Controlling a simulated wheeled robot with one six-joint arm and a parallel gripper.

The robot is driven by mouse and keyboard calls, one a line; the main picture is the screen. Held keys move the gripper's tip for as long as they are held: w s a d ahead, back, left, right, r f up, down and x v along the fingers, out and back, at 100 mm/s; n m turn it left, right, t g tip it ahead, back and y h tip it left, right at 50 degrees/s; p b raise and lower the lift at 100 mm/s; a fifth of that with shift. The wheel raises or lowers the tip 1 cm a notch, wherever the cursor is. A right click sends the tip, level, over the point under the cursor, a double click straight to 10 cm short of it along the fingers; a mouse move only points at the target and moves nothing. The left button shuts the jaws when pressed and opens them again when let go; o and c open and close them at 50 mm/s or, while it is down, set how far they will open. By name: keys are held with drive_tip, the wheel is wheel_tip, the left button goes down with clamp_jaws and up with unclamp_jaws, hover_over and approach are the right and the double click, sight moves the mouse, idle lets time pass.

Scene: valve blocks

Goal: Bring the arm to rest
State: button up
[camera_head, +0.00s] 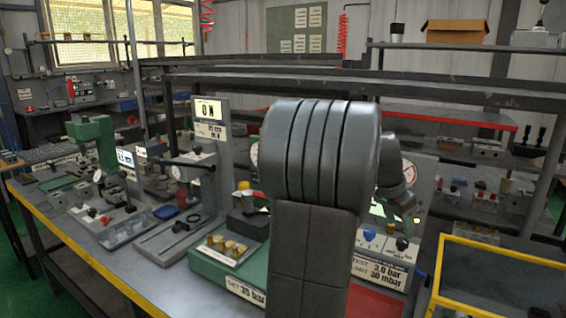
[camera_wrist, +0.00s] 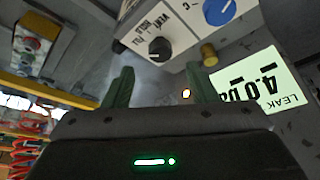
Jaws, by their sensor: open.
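My gripper (camera_wrist: 161,88) shows in the wrist view as two green fingers, spread apart with nothing between them. Beyond the fingers is a test panel with a black knob (camera_wrist: 159,48), a blue knob (camera_wrist: 219,11) and a lit leak display (camera_wrist: 257,84). In the head view my own arm fills the middle of the picture and hides the gripper. The blue knob (camera_head: 369,234) and black knob (camera_head: 402,243) of the panel show just right of my arm.
A tray of brass pieces (camera_head: 232,249) on a green base stands left of my arm. A grey upright station (camera_head: 210,150) is behind it. The workbench (camera_head: 150,278) has a yellow front edge. A yellow-rimmed bin (camera_head: 500,248) is at the right, and shelves stand behind.

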drive_tip(key=w+v, duration=0.1)
drive_tip(key=v, duration=0.5)
drive_tip(key=shift+s+r+p, duration=0.35)
drive_tip(key=shift+s+r, duration=0.1)
drive_tip(key=shift+s, duration=0.05)
drive_tip(key=shift+a, duration=0.2)
